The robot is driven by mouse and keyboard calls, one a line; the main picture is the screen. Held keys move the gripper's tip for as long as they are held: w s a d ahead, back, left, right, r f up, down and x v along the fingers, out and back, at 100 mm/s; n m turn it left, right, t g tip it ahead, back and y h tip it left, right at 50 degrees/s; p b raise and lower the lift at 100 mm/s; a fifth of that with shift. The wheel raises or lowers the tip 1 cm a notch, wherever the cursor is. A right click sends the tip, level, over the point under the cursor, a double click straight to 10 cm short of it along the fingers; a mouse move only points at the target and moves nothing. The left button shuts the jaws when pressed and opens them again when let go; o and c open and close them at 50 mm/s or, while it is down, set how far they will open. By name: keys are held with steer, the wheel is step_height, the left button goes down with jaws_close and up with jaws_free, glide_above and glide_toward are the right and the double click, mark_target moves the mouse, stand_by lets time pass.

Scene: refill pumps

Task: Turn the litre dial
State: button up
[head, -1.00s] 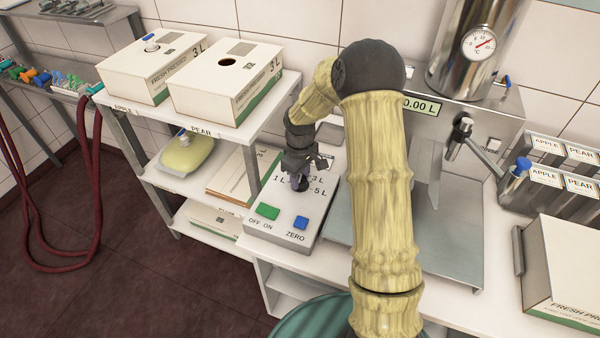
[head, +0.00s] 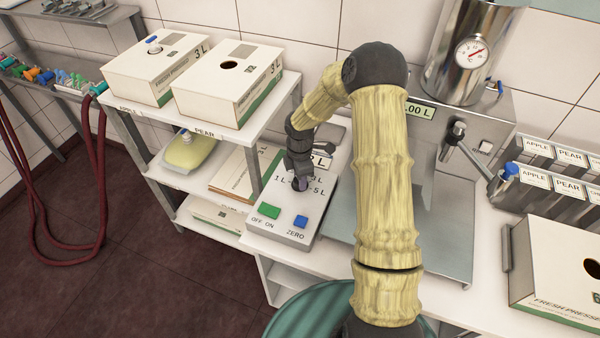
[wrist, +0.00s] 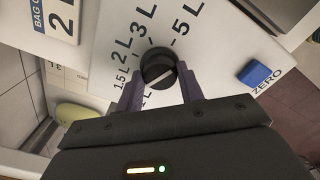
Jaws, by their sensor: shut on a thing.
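The litre dial (wrist: 158,66) is a round black knob with a white line, on a light panel marked 1 L, 1.5 L, 2 L, 3 L and 5 L. The white line runs slantwise, from lower left to upper right in the wrist view; I cannot tell which end is the pointer. My gripper (wrist: 158,82) is shut on the dial, one purple-grey finger on each side. In the head view my gripper (head: 300,184) points down at the control box (head: 284,228) and mostly hides the dial.
The green OFF/ON switch (head: 269,211) and blue ZERO button (head: 301,222) sit in front of the dial. The shelf with juice boxes (head: 230,79) stands to the left. A metal platform (head: 430,240) and a tank (head: 468,60) are to the right.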

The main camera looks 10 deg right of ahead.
steer(key=n+p, duration=0.2)
steer(key=n, duration=0.3)
steer(key=shift+w+r+p, duration=0.1)
steer(key=shift+r+p, duration=0.05)
steer(key=shift+p, duration=0.2)
steer(key=shift+n, duration=0.4)
steer(key=o, duration=1)
step_height(320, 180, up, 17)
steer(key=b, duration=0.2)
steer(key=shift+r+b, duration=0.1)
steer(key=shift+b, duration=0.25)
